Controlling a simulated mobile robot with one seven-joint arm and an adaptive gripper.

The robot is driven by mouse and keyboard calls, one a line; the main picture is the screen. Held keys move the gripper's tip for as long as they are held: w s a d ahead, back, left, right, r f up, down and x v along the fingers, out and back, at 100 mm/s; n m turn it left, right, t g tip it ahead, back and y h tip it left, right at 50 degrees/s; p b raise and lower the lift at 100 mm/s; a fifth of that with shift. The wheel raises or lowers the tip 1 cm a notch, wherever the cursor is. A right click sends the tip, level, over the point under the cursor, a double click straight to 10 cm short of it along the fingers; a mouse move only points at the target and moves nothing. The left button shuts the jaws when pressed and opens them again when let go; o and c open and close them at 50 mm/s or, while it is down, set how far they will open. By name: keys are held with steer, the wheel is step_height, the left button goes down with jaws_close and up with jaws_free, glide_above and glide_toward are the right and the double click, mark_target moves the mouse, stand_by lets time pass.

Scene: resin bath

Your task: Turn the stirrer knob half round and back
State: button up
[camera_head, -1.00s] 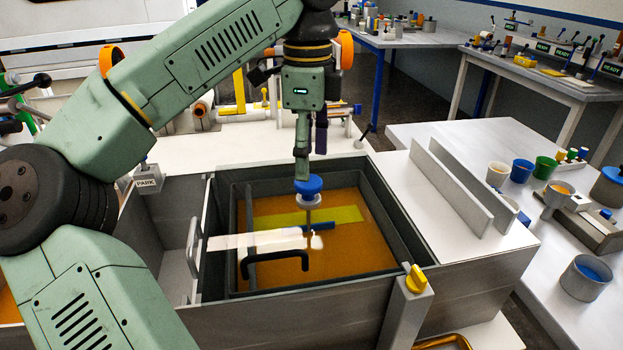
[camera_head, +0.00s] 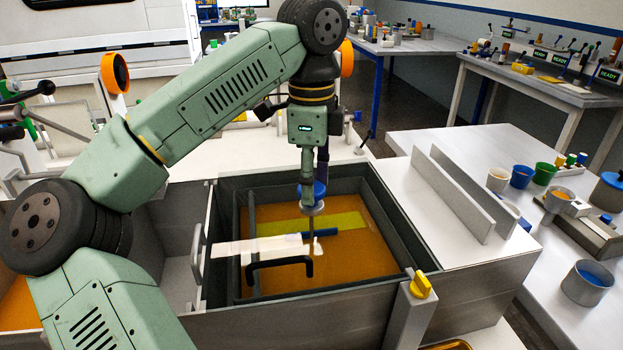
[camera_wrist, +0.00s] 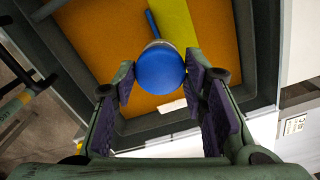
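The stirrer knob (camera_head: 320,190) is round and blue, on a pale collar and thin shaft over the orange resin bath. It shows from above in the wrist view (camera_wrist: 158,68). My gripper (camera_head: 313,180) is at the knob from above, its fingers pointing down. In the wrist view its fingertips (camera_wrist: 160,75) stand on either side of the knob, open, with very little gap; whether a pad touches is unclear. The near finger hides part of the knob in the head view. A blue bar (camera_head: 298,237) lies at the shaft's lower part.
The grey bath walls (camera_head: 378,245) surround the stirrer. A black handle (camera_head: 280,264) stands in front and a yellow knob (camera_head: 421,284) is on the front right corner. Two upright plates (camera_head: 458,197) stand to the right. Cups (camera_head: 521,173) are on the right table.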

steer(key=c, duration=0.6)
